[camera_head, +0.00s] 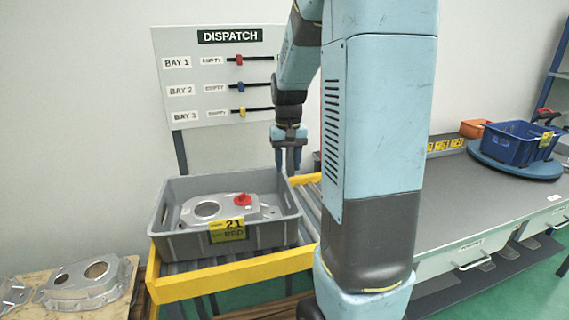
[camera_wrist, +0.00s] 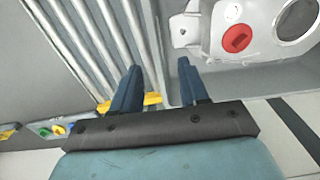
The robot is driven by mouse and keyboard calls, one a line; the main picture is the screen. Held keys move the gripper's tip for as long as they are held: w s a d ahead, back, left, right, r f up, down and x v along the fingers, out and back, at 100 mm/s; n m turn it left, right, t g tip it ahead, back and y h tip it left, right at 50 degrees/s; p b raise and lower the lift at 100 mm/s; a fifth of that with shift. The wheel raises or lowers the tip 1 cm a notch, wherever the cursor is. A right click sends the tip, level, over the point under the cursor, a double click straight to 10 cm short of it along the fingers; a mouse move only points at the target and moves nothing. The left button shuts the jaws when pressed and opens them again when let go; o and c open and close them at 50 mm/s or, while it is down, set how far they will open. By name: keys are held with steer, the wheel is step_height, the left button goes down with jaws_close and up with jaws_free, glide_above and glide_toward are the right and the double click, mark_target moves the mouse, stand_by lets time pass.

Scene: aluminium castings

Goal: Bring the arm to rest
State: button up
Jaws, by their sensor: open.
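My gripper (camera_head: 289,160) hangs fingers-down above the back right corner of a grey crate (camera_head: 184,244). Its blue fingers stand apart with nothing between them, as the wrist view also shows (camera_wrist: 158,82). The upper part of my arm is bent, and a large blue link fills the middle of the head view. In the crate lies a silver casting (camera_head: 190,214) with a round hole and a red cap (camera_head: 242,199). The cap also shows in the wrist view (camera_wrist: 236,39). A yellow tag reading 21 RED (camera_head: 228,229) is on the crate's front.
The crate stands on a yellow-framed roller conveyor (camera_head: 230,279). Behind it is a white DISPATCH board (camera_head: 215,105) with red, blue and yellow sliders. More castings (camera_head: 85,283) lie on a wooden surface at lower left. At right, a blue bin (camera_head: 515,143) stands on a round stand on a grey bench (camera_head: 470,195).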

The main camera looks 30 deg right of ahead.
steer(key=s+a+r+n+t, duration=0.1)
steer(key=s+a+r+t, duration=0.1)
steer(key=s, duration=0.4)
steer(key=s+a+r+n+t, duration=0.1)
steer(key=s+a+r, duration=0.4)
steer(key=s+a, duration=0.2)
steer(key=s+a+r+n+t, duration=0.1)
steer(key=s+a+r+t, duration=0.1)
steer(key=s+a+r, duration=0.2)
steer(key=s, duration=0.3)
steer(key=shift+a+r+t, duration=0.25)
steer(key=shift+t, duration=0.05)
